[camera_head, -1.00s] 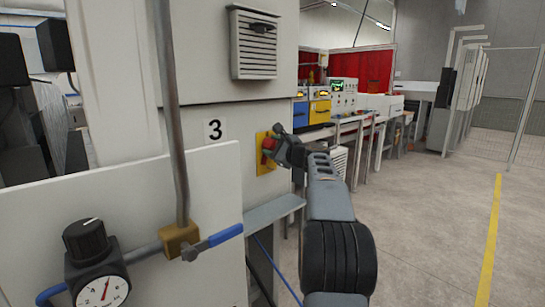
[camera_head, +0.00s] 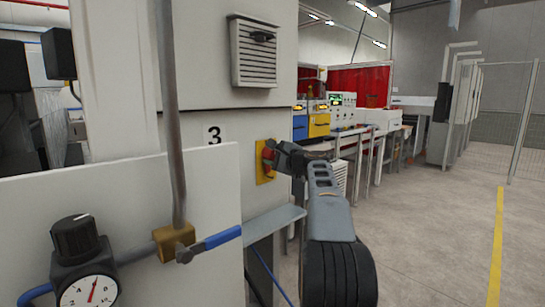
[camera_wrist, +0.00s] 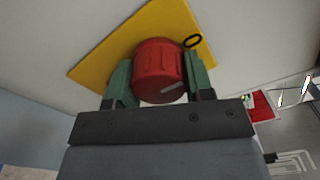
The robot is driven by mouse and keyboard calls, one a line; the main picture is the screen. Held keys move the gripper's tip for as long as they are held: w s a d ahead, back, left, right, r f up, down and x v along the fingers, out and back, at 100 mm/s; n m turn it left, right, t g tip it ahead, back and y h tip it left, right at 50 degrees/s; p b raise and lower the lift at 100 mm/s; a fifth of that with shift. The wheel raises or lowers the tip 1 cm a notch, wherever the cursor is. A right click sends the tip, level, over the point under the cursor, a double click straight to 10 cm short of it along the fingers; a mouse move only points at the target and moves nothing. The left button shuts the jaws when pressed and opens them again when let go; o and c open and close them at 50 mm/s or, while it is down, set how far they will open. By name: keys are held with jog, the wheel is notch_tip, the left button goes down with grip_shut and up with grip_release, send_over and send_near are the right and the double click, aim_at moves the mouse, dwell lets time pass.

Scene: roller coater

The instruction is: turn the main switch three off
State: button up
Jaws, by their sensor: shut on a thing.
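The main switch is a red rotary knob (camera_wrist: 160,70) on a yellow plate (camera_wrist: 108,62), fixed to a pale cabinet wall. In the head view the yellow plate (camera_head: 263,172) is right of and below a "3" label (camera_head: 214,135). My gripper (camera_wrist: 158,82) has its green-padded fingers on either side of the red knob, shut on it. A light mark shows on the knob's lower right face in the wrist view. In the head view my gripper (camera_head: 279,158) reaches the knob from the right and hides part of it.
A grey ledge (camera_head: 270,222) juts out below the switch. A white panel (camera_head: 130,215) with a pressure gauge (camera_head: 90,293), a vertical pipe (camera_head: 171,120) and a blue-handled valve (camera_head: 222,237) stands at the left. Open floor (camera_head: 430,240) lies to the right.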

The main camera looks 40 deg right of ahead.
jog(key=o, duration=0.9)
jog(key=s, duration=0.4)
jog(key=s+d+b, duration=0.1)
jog(key=s, duration=0.4)
jog(key=s+d, duration=0.1)
jog(key=s, duration=0.3)
jog(key=shift+s+b, duration=0.35)
jog(key=shift+b, duration=0.05)
jog(key=shift+a, duration=0.2)
